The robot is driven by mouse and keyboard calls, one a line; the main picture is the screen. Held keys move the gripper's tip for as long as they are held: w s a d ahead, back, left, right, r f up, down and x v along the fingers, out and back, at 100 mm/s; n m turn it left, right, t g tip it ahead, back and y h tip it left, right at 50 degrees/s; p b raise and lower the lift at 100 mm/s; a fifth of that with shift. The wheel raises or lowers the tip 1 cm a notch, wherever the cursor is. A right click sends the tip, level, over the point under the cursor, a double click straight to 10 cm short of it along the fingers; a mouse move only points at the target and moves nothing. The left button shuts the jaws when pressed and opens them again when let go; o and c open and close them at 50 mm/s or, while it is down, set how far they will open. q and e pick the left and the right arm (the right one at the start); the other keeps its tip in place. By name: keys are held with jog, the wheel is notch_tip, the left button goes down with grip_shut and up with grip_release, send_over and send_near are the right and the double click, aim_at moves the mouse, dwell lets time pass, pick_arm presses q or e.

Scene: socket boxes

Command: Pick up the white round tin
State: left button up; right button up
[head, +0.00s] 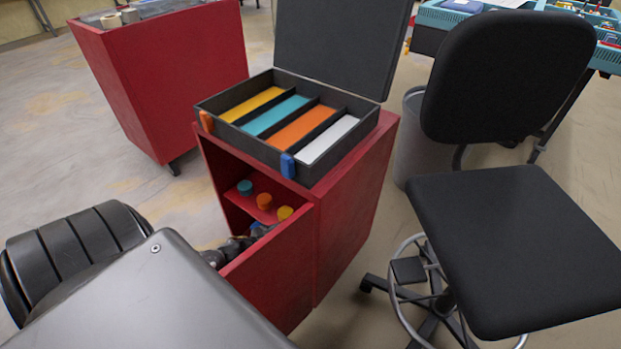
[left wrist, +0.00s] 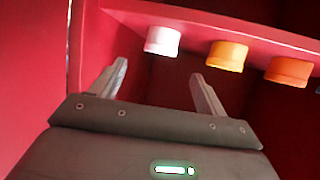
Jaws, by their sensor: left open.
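The white round tin (left wrist: 162,41) stands at the left end of a row on a red shelf (left wrist: 215,28) in the left wrist view. I cannot make it out in the head view. My left gripper (left wrist: 160,71) is open and empty, with its fingers pointing toward the shelf. The tin shows just beyond the fingertips, roughly between them, and appears apart from them. In the head view, part of my dark left gripper shows inside the red cabinet (head: 351,225), mostly hidden by the cabinet's open front part. My right gripper is not in view.
A yellow tin (left wrist: 227,55) and an orange tin (left wrist: 289,72) stand to the white tin's right; a teal tin (head: 244,187) shows in the head view. Red walls enclose the gripper. An open divided box (head: 331,178) sits on top. A black chair (head: 515,235) stands right.

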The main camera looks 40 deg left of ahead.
pick_arm(q)
jog(key=x, duration=0.4)
jog(key=shift+w+f+b, duration=0.1)
jog(key=shift+b, duration=0.3)
jog(key=shift+w+d, duration=0.1)
jog(key=shift+w, duration=0.1)
jog(key=b+x, duration=0.1)
jog(key=x, duration=0.3)
jog(key=shift+w+f, duration=0.2)
jog(key=shift+w, duration=0.1)
jog(key=shift+w+d, duration=0.1)
jog(key=shift+w, duration=0.2)
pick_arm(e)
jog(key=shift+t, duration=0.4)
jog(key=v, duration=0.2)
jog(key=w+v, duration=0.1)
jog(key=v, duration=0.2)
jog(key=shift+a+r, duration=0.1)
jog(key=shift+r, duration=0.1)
pick_arm(q)
jog(key=c, duration=1.1)
